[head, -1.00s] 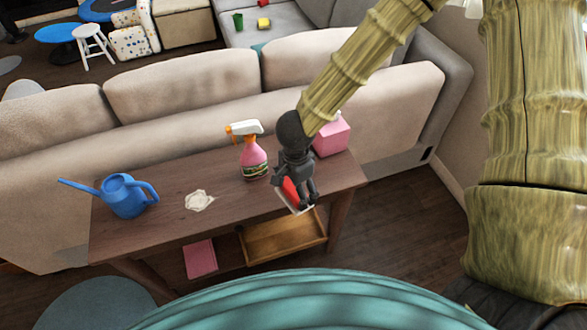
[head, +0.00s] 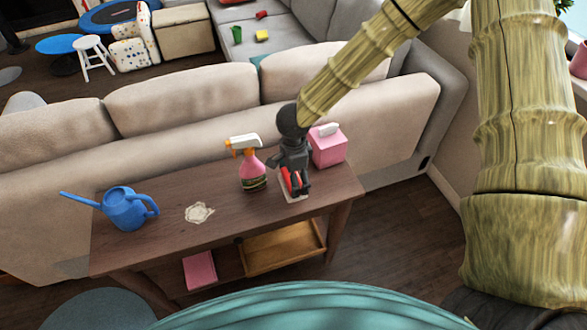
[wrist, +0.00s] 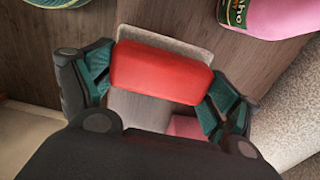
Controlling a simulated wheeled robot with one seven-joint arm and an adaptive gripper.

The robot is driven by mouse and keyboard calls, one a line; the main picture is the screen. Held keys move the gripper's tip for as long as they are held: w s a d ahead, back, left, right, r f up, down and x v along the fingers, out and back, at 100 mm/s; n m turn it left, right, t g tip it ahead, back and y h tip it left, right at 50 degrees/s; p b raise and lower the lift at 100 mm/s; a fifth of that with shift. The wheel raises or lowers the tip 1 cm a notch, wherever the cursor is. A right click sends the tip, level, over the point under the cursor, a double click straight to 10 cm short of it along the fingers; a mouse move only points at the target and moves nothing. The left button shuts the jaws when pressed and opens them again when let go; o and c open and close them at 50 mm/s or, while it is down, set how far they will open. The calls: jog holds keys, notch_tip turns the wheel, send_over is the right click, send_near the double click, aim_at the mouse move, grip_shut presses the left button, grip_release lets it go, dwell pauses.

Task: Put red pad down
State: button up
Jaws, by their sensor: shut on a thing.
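The red pad (wrist: 162,72) is a red block with a pale grey backing, held between the two fingers of my gripper (wrist: 160,88) in the wrist view. In the head view my gripper (head: 293,187) is over the right part of the wooden table, with the red pad (head: 291,181) partly hidden behind its fingers. The pad appears at or just above the tabletop; I cannot tell whether it touches.
On the table (head: 228,217) stand a pink spray bottle (head: 253,170) just left of my gripper, a pink box (head: 327,147) to its right and a blue watering can (head: 123,209). Below are a wooden tray (head: 284,249) and pink item (head: 200,271).

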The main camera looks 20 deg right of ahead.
jog(key=w, duration=0.1)
jog(key=w+d, duration=0.1)
jog(key=w, duration=0.1)
jog(key=w+p, duration=0.1)
jog(key=w, duration=0.1)
jog(key=shift+w+d+f, duration=0.25)
jog(key=shift+d+f, duration=0.05)
jog(key=shift+d, duration=0.05)
jog(key=shift+f, duration=1.75)
jog(key=shift+f, duration=0.1)
jog(key=o, duration=0.7)
notch_tip(320, 180, up, 12)
jog(key=shift+r+b, duration=0.15)
jog(key=shift+b, duration=0.15)
